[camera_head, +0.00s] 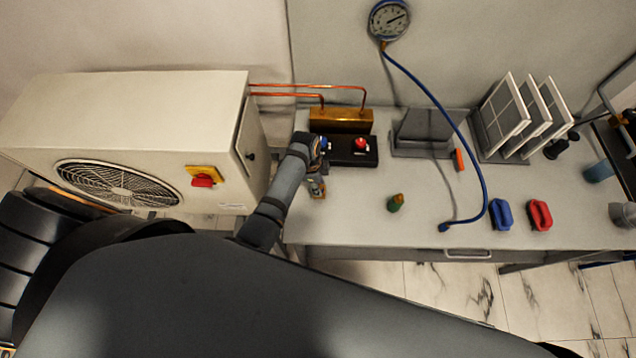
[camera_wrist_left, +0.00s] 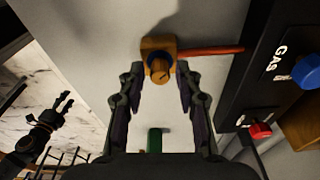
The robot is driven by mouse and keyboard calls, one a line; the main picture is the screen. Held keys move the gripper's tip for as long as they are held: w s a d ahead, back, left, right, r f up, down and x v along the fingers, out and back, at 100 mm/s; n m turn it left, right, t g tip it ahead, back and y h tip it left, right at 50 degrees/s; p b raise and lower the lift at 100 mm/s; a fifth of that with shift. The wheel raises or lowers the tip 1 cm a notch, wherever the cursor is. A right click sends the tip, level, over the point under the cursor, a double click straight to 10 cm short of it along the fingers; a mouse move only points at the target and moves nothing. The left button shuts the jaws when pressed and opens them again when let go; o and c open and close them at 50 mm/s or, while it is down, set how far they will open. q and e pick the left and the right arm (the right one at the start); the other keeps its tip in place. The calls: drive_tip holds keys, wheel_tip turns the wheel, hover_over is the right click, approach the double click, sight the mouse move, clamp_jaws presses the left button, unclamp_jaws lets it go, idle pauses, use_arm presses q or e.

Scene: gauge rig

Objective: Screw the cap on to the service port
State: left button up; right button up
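A brass-coloured round fitting with a blue ring (camera_wrist_left: 160,68) stands on a small tan block in the left wrist view. It looks like the service port; I cannot tell whether the blue part is a cap. My left gripper (camera_wrist_left: 160,78) is open, its fingers apart on either side of the fitting with gaps showing. In the head view the left gripper (camera_head: 317,185) is in front of the black panel and hides much of the port. A green piece with a brass-coloured top (camera_head: 396,202) stands apart on the table to the right. My right gripper (camera_wrist_left: 62,103) shows open over the floor.
A reddish tube (camera_wrist_left: 212,51) runs from the block to the black panel (camera_head: 347,152), which has blue and red knobs. A gauge (camera_head: 389,19) with a blue hose, blue (camera_head: 501,214) and red (camera_head: 540,214) pieces and a filter rack (camera_head: 505,115) are to the right.

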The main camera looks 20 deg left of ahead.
use_arm(q)
drive_tip(key=shift+o, duration=0.6)
wheel_tip(320, 180, up, 12)
drive_tip(key=a, duration=0.1)
drive_tip(key=shift+s+a, duration=0.2)
drive_tip(key=shift+a, duration=0.15)
idle(0.4)
drive_tip(key=f+h+b, duration=0.1)
drive_tip(key=f, duration=0.3)
drive_tip(key=d+f+b, duration=0.1)
drive_tip(key=f, duration=0.3)
drive_tip(key=f+h+b, duration=0.1)
drive_tip(key=f+b, duration=0.1)
drive_tip(key=f, duration=0.2)
drive_tip(key=shift+w+d+h, duration=0.15)
drive_tip(key=shift+d+h, duration=0.1)
drive_tip(key=shift+h, duration=0.05)
